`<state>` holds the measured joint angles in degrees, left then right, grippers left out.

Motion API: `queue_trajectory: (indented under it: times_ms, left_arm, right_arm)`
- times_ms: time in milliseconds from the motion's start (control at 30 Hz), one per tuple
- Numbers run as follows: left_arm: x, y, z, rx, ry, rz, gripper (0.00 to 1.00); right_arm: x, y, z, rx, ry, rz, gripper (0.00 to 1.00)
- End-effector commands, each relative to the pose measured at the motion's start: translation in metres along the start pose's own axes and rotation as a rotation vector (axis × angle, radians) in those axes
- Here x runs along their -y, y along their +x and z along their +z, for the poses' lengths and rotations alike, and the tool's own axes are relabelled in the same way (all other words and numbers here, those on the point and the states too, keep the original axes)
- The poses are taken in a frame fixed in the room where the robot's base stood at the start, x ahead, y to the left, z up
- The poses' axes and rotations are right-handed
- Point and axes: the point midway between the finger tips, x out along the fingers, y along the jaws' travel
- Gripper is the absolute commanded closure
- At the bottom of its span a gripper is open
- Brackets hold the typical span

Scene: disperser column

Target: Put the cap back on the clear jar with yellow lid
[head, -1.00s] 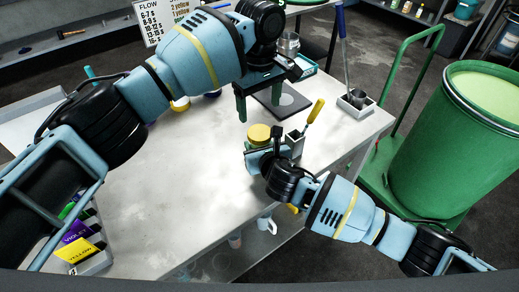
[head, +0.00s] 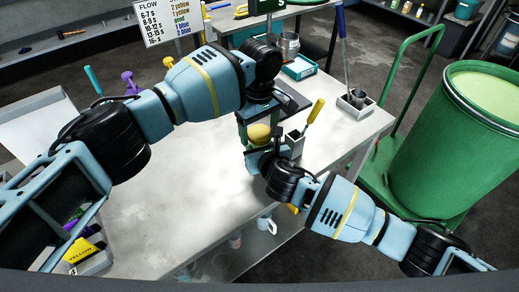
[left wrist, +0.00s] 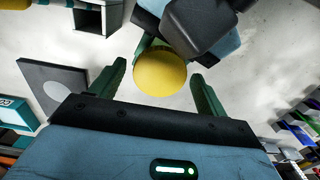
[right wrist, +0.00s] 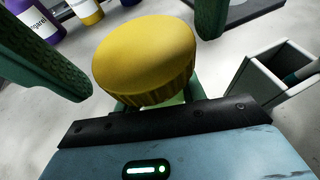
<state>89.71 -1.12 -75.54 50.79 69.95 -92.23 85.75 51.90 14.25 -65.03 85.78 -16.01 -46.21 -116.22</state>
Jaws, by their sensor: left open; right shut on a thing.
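The yellow lid (head: 259,133) is a ribbed round cap that sits upright above my right gripper (head: 262,157). The lid fills the middle of the right wrist view (right wrist: 145,55). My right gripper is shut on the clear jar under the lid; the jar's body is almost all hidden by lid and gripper. My left gripper (left wrist: 158,72) is open and points down from above. Its dark green fingers stand on either side of the lid in the left wrist view, with gaps visible. I cannot tell whether the lid is seated on the jar.
A grey square holder (head: 295,146) with a yellow-handled tool (head: 314,111) stands close right of the jar. A dark plate with a grey disc (left wrist: 66,82) lies nearby. A metal pot (head: 289,44) is further back. The table's left and front are mostly clear; a green drum (head: 430,150) stands right.

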Motion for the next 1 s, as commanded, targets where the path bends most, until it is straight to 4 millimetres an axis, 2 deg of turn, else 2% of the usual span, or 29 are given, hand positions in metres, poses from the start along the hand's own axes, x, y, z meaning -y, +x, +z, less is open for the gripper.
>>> queue_trajectory:
  times_ms: [67, 400, 533, 633, 1000]
  left_arm:
    - [-0.0001, 0.0001, 0.0002, 0.000, 0.000, 0.000, 0.26]
    - [-0.0001, -0.0002, 0.0001, 0.000, 0.000, 0.000, 0.70]
    - [-0.0001, -0.0001, 0.0003, 0.001, 0.015, 0.000, 0.72]
    - [-0.0002, 0.0002, 0.0005, 0.001, 0.088, 0.000, 0.72]
    - [-0.0003, 0.0003, 0.0006, 0.002, 0.628, 0.001, 0.72]
  right_arm:
    - [0.0001, 0.0001, -0.0008, -0.001, 0.000, 0.000, 1.00]
    - [0.0000, 0.0001, -0.0009, -0.001, 0.000, 0.000, 1.00]
    - [0.0001, 0.0001, -0.0009, -0.002, 0.000, 0.000, 1.00]
    - [0.0001, 0.0001, -0.0009, -0.002, 0.000, 0.000, 1.00]
    - [0.0001, 0.0001, -0.0009, -0.002, 0.000, 0.000, 1.00]
